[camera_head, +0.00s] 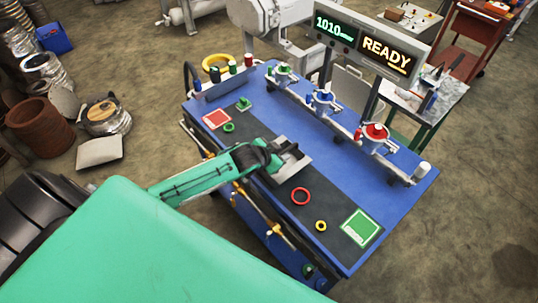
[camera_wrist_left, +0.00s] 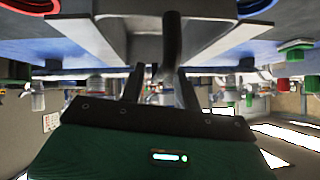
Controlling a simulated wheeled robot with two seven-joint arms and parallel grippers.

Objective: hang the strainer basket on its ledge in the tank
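My left gripper (camera_head: 272,160) reaches over the dark strip of the blue bench from the left, beside a grey metal piece (camera_head: 292,162). I cannot tell whether this piece is the strainer basket or part of the tank. In the left wrist view my two dark fingers (camera_wrist_left: 160,88) stand apart. A dark upright bar (camera_wrist_left: 172,38) shows between them, nearer the right finger, in front of grey metal with sloping sides (camera_wrist_left: 110,42). I cannot tell whether the fingers touch the bar. No ledge can be made out. My right gripper is not in view.
A display (camera_head: 385,56) reads READY.

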